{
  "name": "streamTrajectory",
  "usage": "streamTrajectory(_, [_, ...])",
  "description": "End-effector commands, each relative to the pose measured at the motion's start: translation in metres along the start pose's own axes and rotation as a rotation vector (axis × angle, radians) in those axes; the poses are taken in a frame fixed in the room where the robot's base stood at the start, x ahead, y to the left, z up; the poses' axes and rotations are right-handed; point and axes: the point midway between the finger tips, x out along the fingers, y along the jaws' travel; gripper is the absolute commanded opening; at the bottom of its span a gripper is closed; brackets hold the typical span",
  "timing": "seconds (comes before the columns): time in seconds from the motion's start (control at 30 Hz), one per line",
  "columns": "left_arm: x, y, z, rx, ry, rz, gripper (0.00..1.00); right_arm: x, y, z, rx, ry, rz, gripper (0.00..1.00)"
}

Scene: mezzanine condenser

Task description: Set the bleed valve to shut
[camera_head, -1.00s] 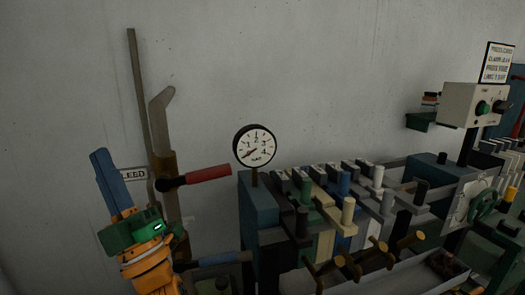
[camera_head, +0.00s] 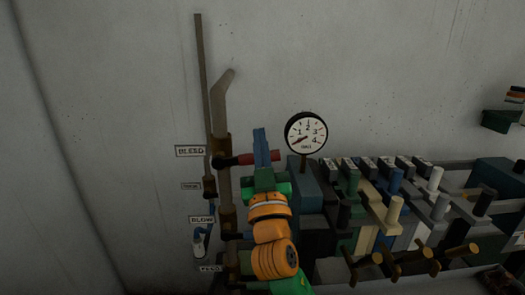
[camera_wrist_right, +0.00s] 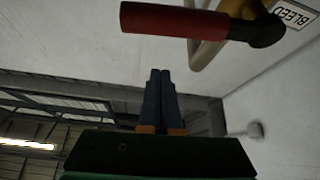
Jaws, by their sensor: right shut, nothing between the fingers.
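The bleed valve's lever has a red grip (camera_head: 238,160) and sticks out level to the right from the brown vertical pipe, beside the BLEED sign (camera_head: 191,151). My right gripper (camera_head: 261,137) has its narrow blue fingers shut and empty. In the head view the fingers cross in front of the red grip's outer part and hide some of it. In the right wrist view the shut fingers (camera_wrist_right: 160,73) point toward the red grip (camera_wrist_right: 172,19), with a visible gap in the picture. My left gripper is not in view.
A round gauge (camera_head: 306,133) stands just right of the lever. A bank of levers and blocks (camera_head: 375,205) fills the right side. A BLOW sign (camera_head: 202,220) and a small blue-topped fitting (camera_head: 199,243) are below the valve. The wall at left is bare.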

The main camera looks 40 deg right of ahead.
Motion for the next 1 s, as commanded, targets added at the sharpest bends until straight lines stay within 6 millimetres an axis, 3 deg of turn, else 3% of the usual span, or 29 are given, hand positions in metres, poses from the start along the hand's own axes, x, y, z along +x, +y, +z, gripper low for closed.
streamTrajectory(0.03, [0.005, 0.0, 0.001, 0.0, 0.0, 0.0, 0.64, -0.007, -0.001, 0.015, -0.003, -0.009, -0.003, 0.0])
streamTrajectory(0.2, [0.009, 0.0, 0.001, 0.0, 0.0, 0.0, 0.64, -0.014, -0.001, 0.033, -0.001, -0.005, -0.002, 0.0])
streamTrajectory(0.6, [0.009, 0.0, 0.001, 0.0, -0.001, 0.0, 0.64, -0.016, -0.001, 0.037, 0.001, -0.004, -0.002, 0.0])
streamTrajectory(0.83, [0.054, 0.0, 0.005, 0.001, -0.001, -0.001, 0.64, -0.028, -0.002, 0.06, 0.082, -0.002, 0.046, 0.0])
streamTrajectory(1.0, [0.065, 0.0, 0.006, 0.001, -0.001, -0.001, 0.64, -0.027, -0.002, 0.06, 0.132, -0.004, 0.074, 0.0])
